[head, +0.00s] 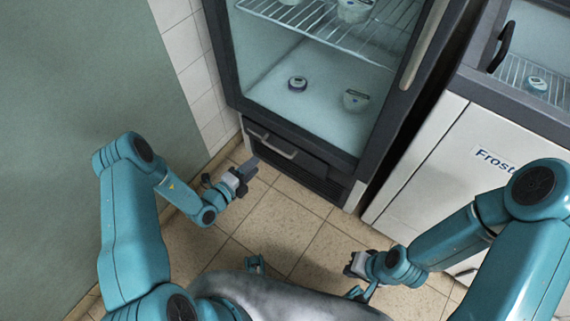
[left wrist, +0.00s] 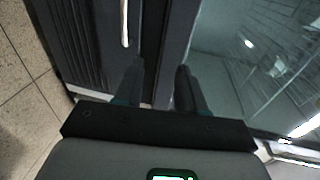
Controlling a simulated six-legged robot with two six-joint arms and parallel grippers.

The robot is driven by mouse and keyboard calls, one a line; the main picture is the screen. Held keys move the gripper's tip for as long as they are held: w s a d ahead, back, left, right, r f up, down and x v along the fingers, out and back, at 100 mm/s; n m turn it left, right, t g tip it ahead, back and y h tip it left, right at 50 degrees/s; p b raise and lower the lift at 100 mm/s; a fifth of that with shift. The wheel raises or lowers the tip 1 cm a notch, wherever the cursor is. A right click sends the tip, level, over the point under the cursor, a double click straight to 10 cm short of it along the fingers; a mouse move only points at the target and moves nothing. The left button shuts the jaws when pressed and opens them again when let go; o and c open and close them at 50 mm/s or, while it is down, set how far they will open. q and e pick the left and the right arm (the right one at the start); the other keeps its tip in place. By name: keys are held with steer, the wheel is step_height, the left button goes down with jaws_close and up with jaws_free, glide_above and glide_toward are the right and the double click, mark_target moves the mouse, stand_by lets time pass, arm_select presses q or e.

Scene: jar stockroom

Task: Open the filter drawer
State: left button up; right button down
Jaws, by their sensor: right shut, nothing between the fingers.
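The filter drawer (head: 300,161) is a dark front with a pale bar handle (head: 273,146), low under the glass-door fridge. It looks flush with the fridge base. In the left wrist view the handle (left wrist: 124,22) shows at the top, beyond the fingers and to the left of the gap between them. My left gripper (head: 249,167) is open and empty, just in front of the drawer's left part and apart from the handle. Its two fingers show in the left wrist view (left wrist: 160,82). My right gripper (head: 350,265) is shut and empty, low over the floor at the right.
The fridge (head: 340,143) holds jars on a wire shelf and its floor. A white freezer (head: 420,165) stands to its right, with a jar (head: 537,84) inside. A tiled wall (head: 188,60) is at the left. Tiled floor (head: 280,220) is clear before the drawer.

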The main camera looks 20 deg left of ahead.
arm_select(q)
step_height(320, 180, down, 6)
steer(key=s+a+b, duration=0.2)
steer(key=a+b, duration=0.1)
steer(key=b+x, duration=0.5)
steer(key=x, duration=1.1)
steer(key=shift+w+f+n+y, duration=0.3)
steer(key=shift+f+n+y, duration=0.1)
arm_select(e)
step_height(320, 180, down, 10)
steer(key=shift+w+d+r, duration=0.2)
steer(key=shift+w+r, duration=0.05)
steer(key=shift+w, duration=0.05)
arm_select(q)
steer(key=shift+a, duration=0.15)
jaws_close()
